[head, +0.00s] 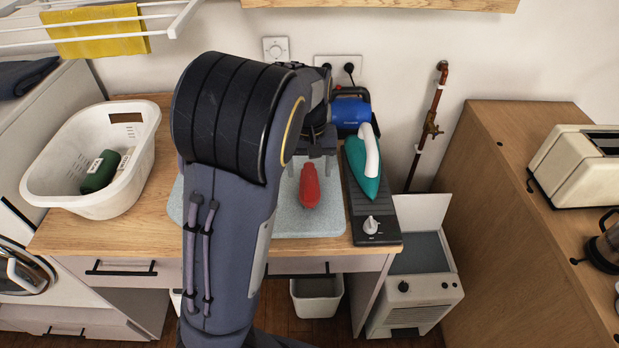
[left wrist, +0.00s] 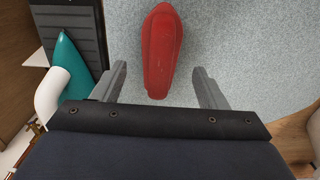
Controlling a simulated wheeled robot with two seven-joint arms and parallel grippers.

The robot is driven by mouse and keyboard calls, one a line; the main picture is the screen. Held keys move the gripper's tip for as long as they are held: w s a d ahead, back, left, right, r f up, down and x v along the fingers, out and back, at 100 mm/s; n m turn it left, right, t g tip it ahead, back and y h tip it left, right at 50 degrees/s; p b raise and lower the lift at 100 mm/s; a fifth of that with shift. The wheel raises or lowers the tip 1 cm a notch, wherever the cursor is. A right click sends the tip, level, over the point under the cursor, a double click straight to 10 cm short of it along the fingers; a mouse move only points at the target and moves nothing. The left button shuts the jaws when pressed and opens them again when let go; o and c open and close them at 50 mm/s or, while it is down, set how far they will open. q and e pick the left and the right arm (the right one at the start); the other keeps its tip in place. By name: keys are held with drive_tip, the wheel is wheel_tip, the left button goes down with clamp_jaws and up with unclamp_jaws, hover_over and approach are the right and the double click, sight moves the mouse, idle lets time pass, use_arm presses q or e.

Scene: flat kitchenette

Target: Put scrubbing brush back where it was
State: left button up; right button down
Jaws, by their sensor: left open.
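The red scrubbing brush (head: 309,186) lies on the light grey mat (head: 325,222) on the wooden counter. In the left wrist view the brush (left wrist: 161,50) lies lengthwise at the top middle, its bristles hidden. My left gripper (head: 316,150) is over the mat at the far end of the brush, partly hidden by my arm. In the left wrist view the left gripper (left wrist: 160,82) is open, one finger on each side of the brush's near end, with gaps between. I cannot tell its exact height above the mat. My right gripper is not in view.
A teal and white iron (head: 365,170) stands on a black board (head: 362,215) right of the mat. A blue appliance (head: 350,112) is behind. A white basket (head: 140,165) with a green item (head: 100,172) stands left. A cream toaster (head: 572,165) stands on the right cabinet.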

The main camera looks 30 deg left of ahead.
sight(307, 176)
use_arm(q)
wheel_tip(307, 176, up, 7)
drive_tip(key=shift+f, duration=0.15)
drive_tip(key=shift+s+a+f+h, duration=0.1)
drive_tip(key=shift+s+h, duration=0.2)
drive_tip(key=shift+s, duration=0.05)
drive_tip(key=s+d+f+m+t+h, duration=0.1)
drive_tip(key=s+d+m+t, duration=0.1)
drive_tip(key=s, duration=0.9)
drive_tip(key=s+d+f+m+t+h, duration=0.1)
drive_tip(key=s+d, duration=0.4)
drive_tip(key=s, duration=0.5)
drive_tip(key=m+t+h, duration=0.1)
drive_tip(key=t, duration=0.1)
drive_tip(key=shift+s+d+f+m+t, duration=0.3)
drive_tip(key=shift+s+d+f+t, duration=0.05)
drive_tip(key=shift+t, duration=0.05)
drive_tip(key=shift+c, duration=0.4)
